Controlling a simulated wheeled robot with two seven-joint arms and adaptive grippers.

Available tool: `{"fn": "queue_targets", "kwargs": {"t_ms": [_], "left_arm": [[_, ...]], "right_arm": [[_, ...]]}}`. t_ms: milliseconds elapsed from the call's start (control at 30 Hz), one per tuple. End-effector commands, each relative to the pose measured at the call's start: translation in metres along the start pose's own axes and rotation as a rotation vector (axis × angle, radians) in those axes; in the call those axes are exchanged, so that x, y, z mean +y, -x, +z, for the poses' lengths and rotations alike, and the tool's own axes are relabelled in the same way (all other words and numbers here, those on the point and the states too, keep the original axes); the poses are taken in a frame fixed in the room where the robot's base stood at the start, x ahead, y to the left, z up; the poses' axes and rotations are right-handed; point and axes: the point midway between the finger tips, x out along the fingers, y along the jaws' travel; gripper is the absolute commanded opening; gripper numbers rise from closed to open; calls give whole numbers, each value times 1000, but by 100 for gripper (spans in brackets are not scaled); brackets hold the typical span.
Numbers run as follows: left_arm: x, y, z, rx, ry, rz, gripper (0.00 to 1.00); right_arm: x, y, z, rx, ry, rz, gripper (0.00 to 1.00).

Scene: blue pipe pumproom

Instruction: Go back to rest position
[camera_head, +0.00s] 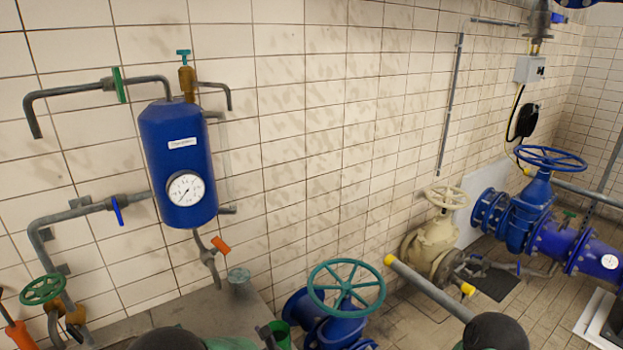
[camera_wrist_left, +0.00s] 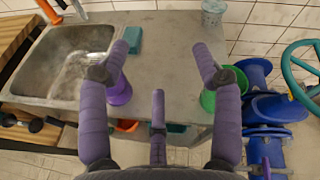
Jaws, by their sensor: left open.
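My left gripper (camera_wrist_left: 161,62) is open in the left wrist view, with its purple-grey fingers spread apart and nothing between them. It points over the grey worktop (camera_wrist_left: 165,35). A finger of it seems to show at the bottom edge of the head view, mostly out of frame. A purple cup (camera_wrist_left: 121,92) shows beside and behind the left finger, and a green cup (camera_wrist_left: 208,101) beside the right one; whether the fingers touch them cannot be told. My right gripper cannot be made out in the head view.
A sink (camera_wrist_left: 62,62) is left of the worktop; a grey bucket (camera_wrist_left: 213,12) stands at its back. A blue tank (camera_head: 180,150) with a gauge hangs on the wall.

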Motion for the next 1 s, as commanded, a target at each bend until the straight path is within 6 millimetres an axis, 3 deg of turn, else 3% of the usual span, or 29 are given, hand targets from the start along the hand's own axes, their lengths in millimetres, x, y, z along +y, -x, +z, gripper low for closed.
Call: {"fn": "queue_targets", "kwargs": {"t_ms": [167,333,467,600,700,800,900,1000], "left_arm": [[54,-11,-44,144,-6,174,65],[136,-3,-105,358,33,453,65],[199,27,-155,536,128,718,65],[249,77,-207,709,319,1036,65],[264,113,-238,792,508,1252,65],[266,139,-266,833,733,1447,65],[261,151,-289,820,989,1613,65],[255,147,-308,754,1262,1735,65]], "right_arm": [[2,-6,0,0,0,0,40],[5,-14,-1,0,0,0,40],[8,-22,-1,0,0,0,40],[11,-31,-1,0,0,0,40],[13,-37,-2,0,0,0,40],[16,-43,-2,0,0,0,40],[18,-50,-2,0,0,0,40],[20,-56,-2,0,0,0,40]]}}
